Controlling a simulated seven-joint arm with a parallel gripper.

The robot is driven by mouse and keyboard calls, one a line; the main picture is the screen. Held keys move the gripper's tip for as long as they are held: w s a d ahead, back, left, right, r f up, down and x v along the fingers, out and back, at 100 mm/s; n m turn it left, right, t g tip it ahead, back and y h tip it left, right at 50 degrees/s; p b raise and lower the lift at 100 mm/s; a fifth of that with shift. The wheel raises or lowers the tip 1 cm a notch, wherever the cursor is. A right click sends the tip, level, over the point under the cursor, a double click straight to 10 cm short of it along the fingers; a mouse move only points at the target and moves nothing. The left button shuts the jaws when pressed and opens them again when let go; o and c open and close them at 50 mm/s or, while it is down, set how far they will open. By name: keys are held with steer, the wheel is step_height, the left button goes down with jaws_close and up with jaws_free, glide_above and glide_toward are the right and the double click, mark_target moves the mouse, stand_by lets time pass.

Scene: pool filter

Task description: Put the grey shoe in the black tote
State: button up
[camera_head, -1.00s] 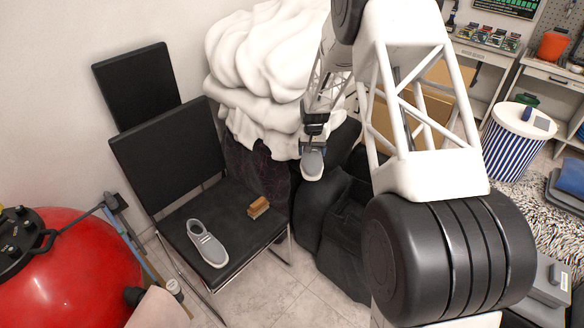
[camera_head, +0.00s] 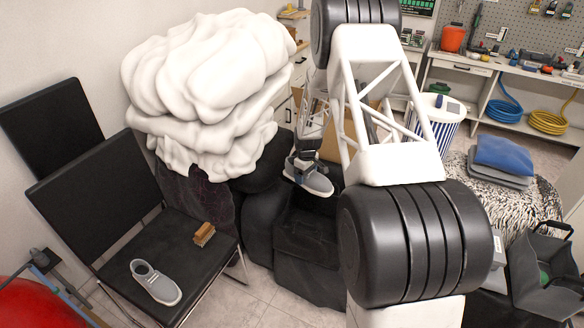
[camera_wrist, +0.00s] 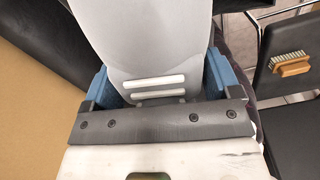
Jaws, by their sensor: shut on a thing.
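My gripper (camera_head: 303,163) is shut on a grey shoe (camera_head: 314,183) with a pale sole, held in the air in front of a black padded seat. In the wrist view the shoe (camera_wrist: 150,40) sits between the blue fingers (camera_wrist: 158,82), and its far end is cut off by the picture edge. A second grey shoe (camera_head: 155,282) lies on the seat of the black chair. A dark open tote (camera_head: 532,287) with a handle stands at the lower right, far from my gripper, with something green inside.
A wooden brush (camera_head: 204,234) lies on the black chair (camera_head: 122,262); it also shows in the wrist view (camera_wrist: 291,65). A white heap (camera_head: 205,90) stands left of my gripper. A striped bin (camera_head: 440,120) and a patterned pouf with folded blue and grey cloths (camera_head: 503,155) stand right.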

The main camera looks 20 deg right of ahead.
mark_target(320, 183)
steer(key=s+d+f+n, duration=0.2)
steer(key=d, duration=0.1)
steer(key=s+d+f+n, duration=0.1)
steer(key=d, duration=0.1)
steer(key=shift+s+d+f, duration=0.1)
steer(key=shift+d+f, duration=0.05)
steer(key=shift+f, duration=0.25)
steer(key=shift+f, duration=0.2)
steer(key=shift+f, duration=9)
steer(key=o, duration=0.9)
steer(key=shift+o, duration=0.2)
steer(key=shift+r, duration=0.1)
step_height(320, 183, up, 8)
